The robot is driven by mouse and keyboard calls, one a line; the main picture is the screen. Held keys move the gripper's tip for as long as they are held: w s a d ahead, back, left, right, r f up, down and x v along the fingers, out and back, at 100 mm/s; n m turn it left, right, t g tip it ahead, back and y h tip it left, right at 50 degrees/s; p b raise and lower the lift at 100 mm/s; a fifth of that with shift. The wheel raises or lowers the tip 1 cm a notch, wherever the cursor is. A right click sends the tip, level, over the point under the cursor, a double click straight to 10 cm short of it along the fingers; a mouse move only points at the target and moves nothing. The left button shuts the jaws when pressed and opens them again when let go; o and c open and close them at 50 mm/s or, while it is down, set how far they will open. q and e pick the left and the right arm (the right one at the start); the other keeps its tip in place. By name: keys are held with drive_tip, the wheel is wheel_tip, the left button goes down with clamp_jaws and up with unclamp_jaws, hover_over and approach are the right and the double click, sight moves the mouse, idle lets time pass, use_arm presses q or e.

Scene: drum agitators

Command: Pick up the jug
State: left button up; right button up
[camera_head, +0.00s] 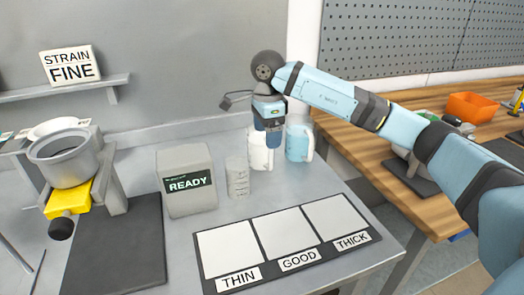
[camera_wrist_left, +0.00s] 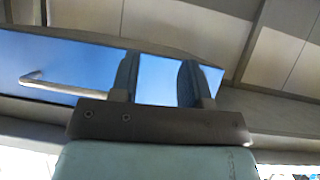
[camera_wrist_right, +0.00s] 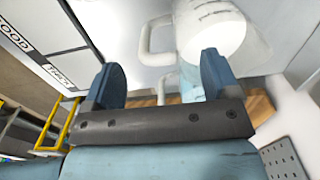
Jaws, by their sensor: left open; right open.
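A white jug (camera_head: 257,152) and a light blue jug (camera_head: 298,143) stand upright side by side at the back of the grey table. My right gripper (camera_head: 273,138) points down close above the white jug and partly hides it. In the right wrist view its fingers (camera_wrist_right: 162,80) are apart with nothing gripped. That view shows a white jug body with markings (camera_wrist_right: 212,30) and its handle at the top, and part of a bluish jug (camera_wrist_right: 191,86) with a handle lower between the fingers.
A panel with THIN, GOOD and THICK squares (camera_head: 285,285) lies in front. A pot (camera_head: 66,160) is at the left. A wooden bench (camera_head: 350,140) with an orange bin (camera_head: 471,107) is at the right.

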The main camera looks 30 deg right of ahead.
sight(263, 150)
wheel_tip(263, 150, down, 5)
drive_tip(key=shift+s+d, duration=0.1)
drive_tip(key=shift+d, duration=0.05)
drive_tip(key=c, duration=1.4)
